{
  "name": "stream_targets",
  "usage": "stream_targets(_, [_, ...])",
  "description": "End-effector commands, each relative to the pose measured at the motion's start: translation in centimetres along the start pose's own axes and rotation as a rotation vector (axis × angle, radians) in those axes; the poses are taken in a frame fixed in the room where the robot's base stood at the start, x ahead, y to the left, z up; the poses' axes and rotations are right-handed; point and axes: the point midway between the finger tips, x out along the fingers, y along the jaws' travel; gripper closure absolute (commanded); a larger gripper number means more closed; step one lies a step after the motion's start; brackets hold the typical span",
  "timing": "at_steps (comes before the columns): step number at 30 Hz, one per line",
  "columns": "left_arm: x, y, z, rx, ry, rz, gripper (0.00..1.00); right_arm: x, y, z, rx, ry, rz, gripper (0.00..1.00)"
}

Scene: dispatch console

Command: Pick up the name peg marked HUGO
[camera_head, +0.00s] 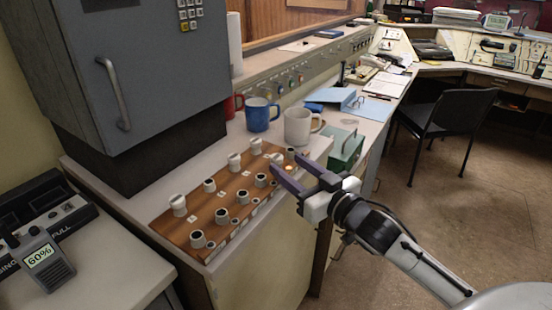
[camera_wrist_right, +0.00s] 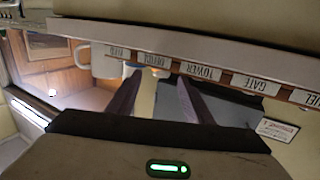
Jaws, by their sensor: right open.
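A brown wooden peg board (camera_head: 190,222) lies on the near counter. Several short white cylindrical pegs stand on it in rows, some with dark tops, such as one at the near end (camera_head: 197,239). The names on the pegs are too small to read, so I cannot tell which is HUGO. My right gripper (camera_head: 286,163) is open at the board's far right end. A pale yellowish piece (camera_wrist_right: 148,90) shows between its fingers in the right wrist view, and I cannot tell if it touches them. The board's front labels, including TOWER and GATE, show there too. My left gripper is not in view.
A white mug (camera_head: 298,127), a blue mug (camera_head: 257,116) and a partly hidden red mug stand behind the board. A green box (camera_head: 345,150) sits just beyond the gripper. A grey cabinet (camera_head: 130,75) rises at left; a handheld device (camera_head: 46,262) lies lower left.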

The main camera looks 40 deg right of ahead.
Motion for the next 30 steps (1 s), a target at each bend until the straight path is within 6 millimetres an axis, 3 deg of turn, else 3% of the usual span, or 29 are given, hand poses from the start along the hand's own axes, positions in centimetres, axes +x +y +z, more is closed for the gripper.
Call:
stream_targets(5, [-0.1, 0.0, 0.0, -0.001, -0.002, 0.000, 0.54, 1.1, 0.0, -0.1, -0.002, 0.000, 0.001, 0.54])
stream_targets(15, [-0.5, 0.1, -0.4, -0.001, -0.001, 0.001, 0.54, 5.3, -0.3, -0.1, -0.003, -0.001, 0.000, 0.54])
stream_targets(23, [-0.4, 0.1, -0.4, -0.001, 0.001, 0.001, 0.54, 5.7, -0.3, 0.0, -0.002, -0.002, 0.000, 0.54])
stream_targets(26, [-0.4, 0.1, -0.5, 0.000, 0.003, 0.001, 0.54, 5.7, -0.3, 0.0, -0.002, -0.002, 0.000, 0.66])
stream_targets(30, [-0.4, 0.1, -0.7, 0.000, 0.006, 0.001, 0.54, 5.6, -0.3, 0.0, -0.002, -0.002, 0.000, 0.89])
